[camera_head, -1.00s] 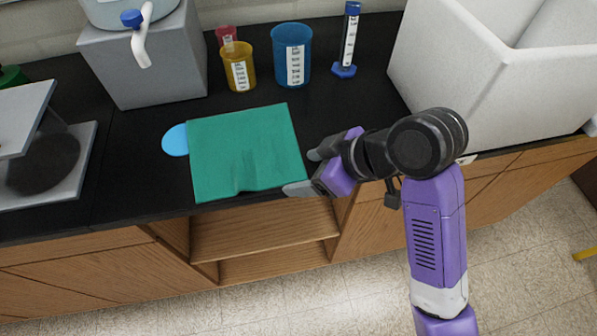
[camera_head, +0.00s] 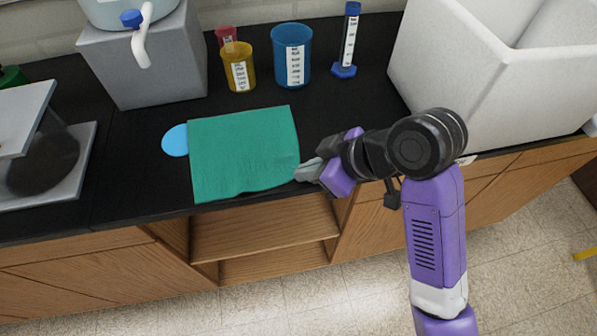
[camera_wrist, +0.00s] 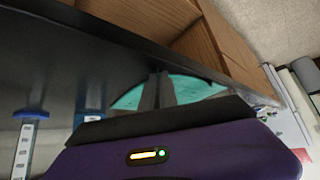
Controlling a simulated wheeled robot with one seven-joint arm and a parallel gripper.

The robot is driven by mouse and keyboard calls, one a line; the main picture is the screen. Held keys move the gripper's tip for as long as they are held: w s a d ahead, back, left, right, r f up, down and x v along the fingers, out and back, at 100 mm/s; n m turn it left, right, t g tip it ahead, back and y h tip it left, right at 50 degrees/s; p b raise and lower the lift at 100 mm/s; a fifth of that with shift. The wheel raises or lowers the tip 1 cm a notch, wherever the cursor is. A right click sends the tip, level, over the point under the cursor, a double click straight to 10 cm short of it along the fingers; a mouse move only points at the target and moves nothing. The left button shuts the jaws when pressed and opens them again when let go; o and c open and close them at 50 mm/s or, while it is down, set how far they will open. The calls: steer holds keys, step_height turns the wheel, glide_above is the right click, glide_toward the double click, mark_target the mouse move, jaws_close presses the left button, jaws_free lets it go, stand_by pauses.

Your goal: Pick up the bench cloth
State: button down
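The green bench cloth (camera_head: 243,152) lies spread on the black bench top, close to its front edge. It also shows as a teal patch beyond the fingers in the wrist view (camera_wrist: 188,88). My gripper (camera_head: 303,171) is at the cloth's right edge near the front corner. Its two fingers are together in both views, and the cloth's edge meets their tips. The gripper appears shut on this edge, though the pinched bit itself is hidden between the fingers. The rest of the cloth lies flat on the bench.
A light blue disc (camera_head: 175,141) lies at the cloth's left edge. Behind stand a yellow beaker (camera_head: 239,72), a red beaker (camera_head: 227,36), a blue beaker (camera_head: 291,60) and a blue-capped cylinder (camera_head: 347,45). A white basin (camera_head: 450,75) stands right. An open shelf (camera_head: 262,230) is below.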

step_height(320, 180, up, 12)
steer(key=p, duration=1.1)
step_height(320, 180, up, 27)
steer(key=p, duration=0.2)
stand_by(0.4)
steer(key=shift+f, duration=0.1)
